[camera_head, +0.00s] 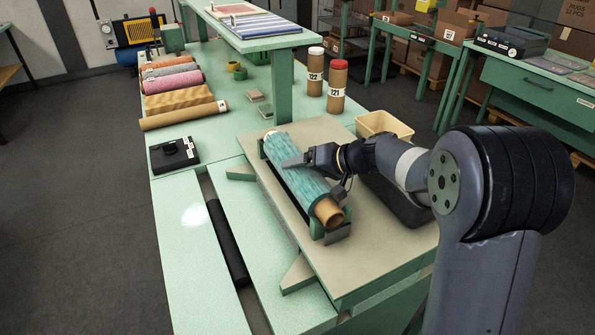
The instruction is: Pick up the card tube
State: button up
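A teal roll (292,172) wound on a brown card core lies in a green cradle on a beige board. The core end (329,212) sticks out at its near end. Two upright brown card tubes stand farther back, one with a white cap marked 122 (315,73) and one with a red cap marked 121 (336,90).
Several coloured rolls (173,83) and a plain brown roll (183,115) lie at the back left. A black device (174,153) sits on the bench's left edge. A cream bin (384,124) stands behind my arm. A raised shelf (290,40) overhangs the bench.

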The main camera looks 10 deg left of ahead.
jog(key=c, duration=0.6)
jog(key=shift+r, duration=0.1)
